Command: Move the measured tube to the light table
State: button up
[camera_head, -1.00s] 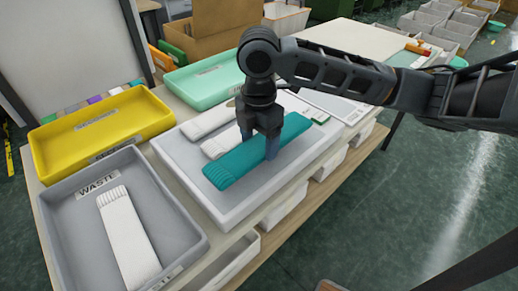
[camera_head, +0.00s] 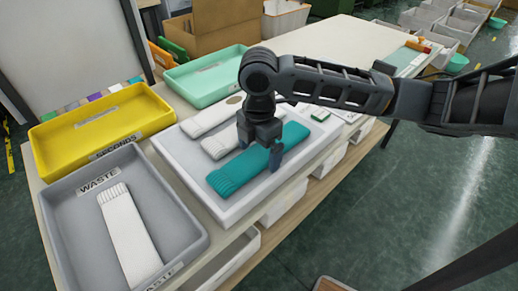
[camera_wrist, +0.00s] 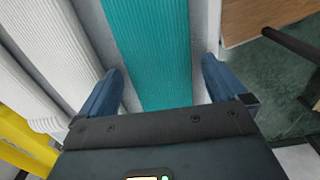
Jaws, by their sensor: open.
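A teal ribbed knitted tube (camera_head: 232,174) lies on a pale, raised-edge panel or tray (camera_head: 226,215), beside two white tubes. I cannot read which tube is the measured one, or whether this pale surface is the light table. My gripper (camera_head: 260,148) is over the teal tube, pointing down, with its fingers open on either side. In the wrist view the teal tube (camera_wrist: 150,50) runs between the two blue fingers (camera_wrist: 160,85), with a clear gap at the right finger. The white tubes (camera_wrist: 50,50) are to its left.
A grey tray labelled WASTE (camera_head: 75,225) holds a white tube (camera_head: 130,240). A yellow tray labelled SECONDS (camera_head: 85,135) and a mint tray (camera_head: 205,72) stand behind. White bins sit below the table. The tabletop (camera_head: 345,42) at the back right is largely bare.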

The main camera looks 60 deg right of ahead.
aim_at(259, 154)
notch_tip(259, 154, up, 12)
jog(key=shift+r+b, duration=0.15)
jog(key=shift+b, duration=0.25)
dwell(0.3)
